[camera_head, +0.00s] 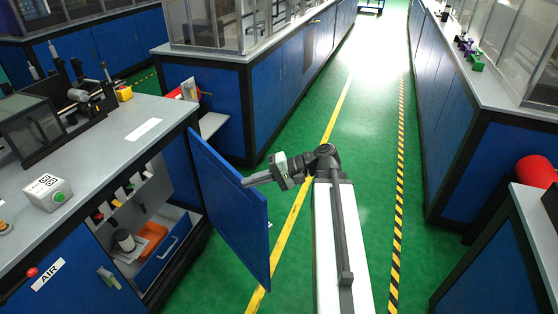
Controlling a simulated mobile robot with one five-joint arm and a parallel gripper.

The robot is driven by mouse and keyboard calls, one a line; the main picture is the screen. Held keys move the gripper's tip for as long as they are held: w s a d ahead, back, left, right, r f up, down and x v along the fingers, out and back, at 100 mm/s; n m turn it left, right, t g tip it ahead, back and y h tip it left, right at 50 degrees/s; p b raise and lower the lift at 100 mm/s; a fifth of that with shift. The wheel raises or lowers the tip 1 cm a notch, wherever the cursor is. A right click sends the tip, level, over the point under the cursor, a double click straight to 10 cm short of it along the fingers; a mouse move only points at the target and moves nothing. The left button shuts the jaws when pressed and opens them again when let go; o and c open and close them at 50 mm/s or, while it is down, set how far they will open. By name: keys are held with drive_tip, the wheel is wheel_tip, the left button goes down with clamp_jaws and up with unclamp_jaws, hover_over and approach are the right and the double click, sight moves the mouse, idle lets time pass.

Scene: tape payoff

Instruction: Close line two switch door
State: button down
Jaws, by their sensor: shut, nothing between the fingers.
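The switch door (230,205) is a blue panel on the left cabinet. It stands wide open, swung out over the green floor toward my arm. Behind it the cabinet's open compartment (145,205) shows switches, a dark jar, an orange item and a blue drawer front with a handle. My gripper (245,183) is shut and empty, pointing left at the upper part of the door near its free edge. Its tip is at or very close to the panel; I cannot tell whether it touches. The door's lower hinge side is partly hidden.
The grey worktop (150,115) holds a white box with a green button (47,192) and dark machinery. A blue cabinet row (300,62) stands behind. More blue cabinets (470,150) line the right. The green aisle (370,130) with yellow and striped floor lines is clear.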

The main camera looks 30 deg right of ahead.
drive_tip(key=s+a+r+n+g+h+p, duration=0.1)
drive_tip(key=a+r+n+g+h+p, duration=0.2)
drive_tip(key=r+p, duration=0.7)
drive_tip(key=s+a+r+n+g+h+p, duration=0.1)
drive_tip(key=a+r+n+g+h+p, duration=0.2)
drive_tip(key=p, duration=2)
drive_tip(key=a+r+h, duration=0.4)
drive_tip(key=r+h, duration=0.2)
drive_tip(key=r, duration=0.2)
drive_tip(key=shift+s+a, duration=0.15)
drive_tip(key=shift+s, duration=0.2)
